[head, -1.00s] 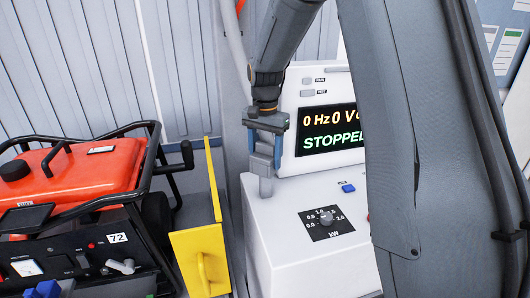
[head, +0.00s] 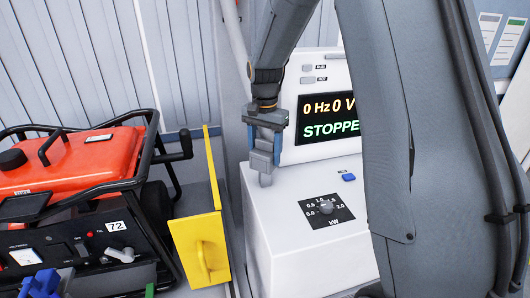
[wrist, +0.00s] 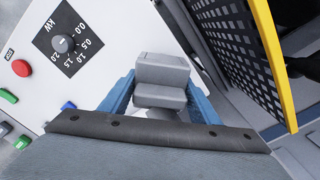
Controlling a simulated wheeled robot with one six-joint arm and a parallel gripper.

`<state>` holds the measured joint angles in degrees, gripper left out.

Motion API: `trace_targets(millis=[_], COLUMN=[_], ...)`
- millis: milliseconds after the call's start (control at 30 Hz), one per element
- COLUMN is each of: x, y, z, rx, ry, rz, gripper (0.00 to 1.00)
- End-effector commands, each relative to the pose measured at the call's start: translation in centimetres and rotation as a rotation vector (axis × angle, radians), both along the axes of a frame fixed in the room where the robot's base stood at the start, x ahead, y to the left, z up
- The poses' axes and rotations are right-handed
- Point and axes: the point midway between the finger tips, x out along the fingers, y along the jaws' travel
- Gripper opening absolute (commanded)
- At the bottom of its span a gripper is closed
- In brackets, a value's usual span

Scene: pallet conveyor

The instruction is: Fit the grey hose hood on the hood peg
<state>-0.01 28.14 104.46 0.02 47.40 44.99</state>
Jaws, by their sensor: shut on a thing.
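My gripper (head: 265,140) is shut on the grey hose hood (head: 262,163), a stepped block between its blue fingers. The hood points down over the back left corner of the white console in the head view. In the wrist view, the hood (wrist: 161,77) sits between the fingers of my gripper (wrist: 160,95). I cannot tell whether the hood touches the console top. I cannot make out the hood peg in either view; the hood, the gripper or my arm may hide it.
The white console (head: 285,235) has a dial (head: 326,207), a blue button (head: 348,177) and a display reading STOPPED in part. A yellow panel (head: 200,247) stands left of it, beside a red generator (head: 75,160). My arm covers the console's right side.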

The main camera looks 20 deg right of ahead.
Motion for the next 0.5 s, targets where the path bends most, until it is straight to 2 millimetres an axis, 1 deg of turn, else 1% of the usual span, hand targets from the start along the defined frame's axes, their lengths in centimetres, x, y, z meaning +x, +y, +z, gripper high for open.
trace_targets(millis=[500], x=[0.03], y=[0.00], z=[-0.94], rx=[0.000], ry=[0.000], rz=[0.000], gripper=[0.20])
